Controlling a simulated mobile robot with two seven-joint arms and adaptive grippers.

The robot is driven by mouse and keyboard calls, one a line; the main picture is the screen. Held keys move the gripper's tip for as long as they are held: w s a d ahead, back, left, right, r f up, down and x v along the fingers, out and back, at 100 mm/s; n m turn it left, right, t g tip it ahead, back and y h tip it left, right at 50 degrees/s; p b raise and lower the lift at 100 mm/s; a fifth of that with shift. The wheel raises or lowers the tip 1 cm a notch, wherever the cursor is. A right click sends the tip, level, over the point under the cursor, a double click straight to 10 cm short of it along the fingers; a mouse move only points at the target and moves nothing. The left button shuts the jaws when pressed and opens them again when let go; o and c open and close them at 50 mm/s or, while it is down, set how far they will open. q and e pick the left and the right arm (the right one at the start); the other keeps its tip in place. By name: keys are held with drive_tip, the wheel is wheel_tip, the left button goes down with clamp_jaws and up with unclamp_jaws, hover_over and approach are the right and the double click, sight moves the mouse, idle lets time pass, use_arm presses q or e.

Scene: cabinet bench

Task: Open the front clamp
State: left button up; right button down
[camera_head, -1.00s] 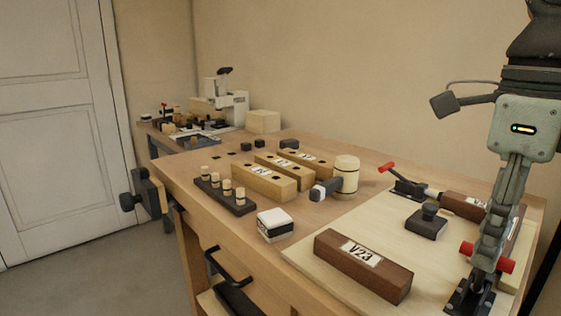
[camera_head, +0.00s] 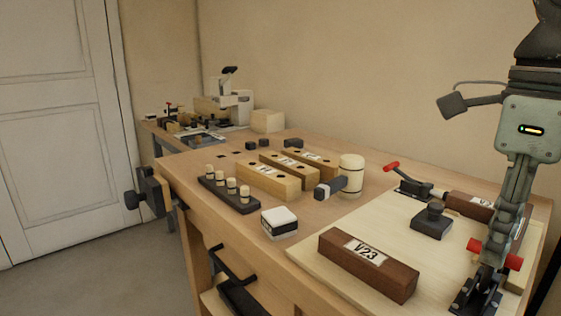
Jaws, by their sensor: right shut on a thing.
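The front clamp (camera_head: 478,292) is a black toggle clamp at the right front of the pale board, with a red handle (camera_head: 514,262). My right gripper (camera_head: 496,256) reaches down from the upper right and is shut on the red handle, which sticks out on both sides of the fingers. The fingers hide the handle's middle and part of the clamp. A second clamp (camera_head: 414,187), also with a red handle, stands farther back on the board, by a brown block. My left gripper is not in view.
A brown block labelled V23 (camera_head: 367,265) lies at the board's front, left of the front clamp. A dark knobbed block (camera_head: 432,220) sits behind it. A mallet (camera_head: 350,176), wooden blocks (camera_head: 268,180) and a peg rack (camera_head: 229,194) stand farther left.

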drive_tip(key=shift+w+d+r, duration=0.2)
drive_tip(key=shift+w+d, duration=0.1)
drive_tip(key=shift+d, duration=0.05)
drive_tip(key=shift+w+d+r, duration=0.15)
drive_tip(key=shift+w+d, duration=0.1)
drive_tip(key=shift+d, duration=0.05)
drive_tip(key=shift+w+d, duration=0.25)
drive_tip(key=c, duration=1.6)
unclamp_jaws()
drive_tip(key=shift+p, duration=0.3)
